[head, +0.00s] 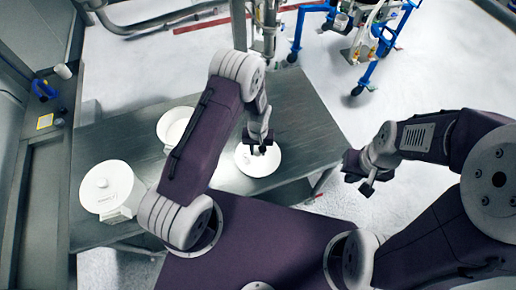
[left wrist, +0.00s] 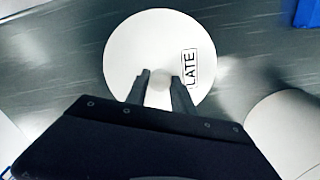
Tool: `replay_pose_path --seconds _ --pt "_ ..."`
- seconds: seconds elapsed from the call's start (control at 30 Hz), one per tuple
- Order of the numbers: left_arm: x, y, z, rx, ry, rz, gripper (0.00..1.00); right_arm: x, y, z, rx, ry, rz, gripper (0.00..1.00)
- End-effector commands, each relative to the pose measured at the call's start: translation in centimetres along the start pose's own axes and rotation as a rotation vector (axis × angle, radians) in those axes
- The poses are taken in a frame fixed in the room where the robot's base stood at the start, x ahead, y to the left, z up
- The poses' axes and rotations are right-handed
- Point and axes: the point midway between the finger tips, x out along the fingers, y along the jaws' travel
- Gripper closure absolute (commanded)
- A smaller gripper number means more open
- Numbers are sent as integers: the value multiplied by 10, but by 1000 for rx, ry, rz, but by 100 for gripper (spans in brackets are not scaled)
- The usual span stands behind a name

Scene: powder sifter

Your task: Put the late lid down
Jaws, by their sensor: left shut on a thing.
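The late lid (head: 258,160) is a round white disc at the right part of the grey metal table (head: 300,120). In the left wrist view the lid (left wrist: 130,60) carries a "LATE" label on its right side. My left gripper (head: 262,148) is shut on the lid's central knob, which shows white between the fingers (left wrist: 160,92). I cannot tell whether the lid touches the table or is slightly above it. My right gripper (head: 366,176) hangs off the table to the right, over the floor, with its fingers too small to judge.
Another round white object (head: 176,126) sits at the middle, partly behind my left arm. A blue-legged frame (head: 372,62) stands on the floor beyond the table. The table's far right is clear.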

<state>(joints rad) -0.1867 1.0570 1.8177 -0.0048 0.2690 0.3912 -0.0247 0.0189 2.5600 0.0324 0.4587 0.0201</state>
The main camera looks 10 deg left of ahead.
Motion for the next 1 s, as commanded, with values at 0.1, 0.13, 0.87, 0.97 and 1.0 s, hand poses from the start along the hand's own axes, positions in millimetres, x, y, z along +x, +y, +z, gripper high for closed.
replay_pose_path --seconds 0.1,0.13,0.87,0.97,1.0 --pt "0 0 0 0 1 0 100 1 0 0 0 0 0 100" --pt "0 0 0 0 1 0 100 1 0 0 0 0 0 100" --pt "-11 1 -2 0 5 2 49 5 0 1 0 0 0 100" --pt "-28 1 -2 0 6 2 49 11 0 1 0 0 0 100" --pt "-36 1 -2 0 6 3 49 13 0 1 0 0 0 100"
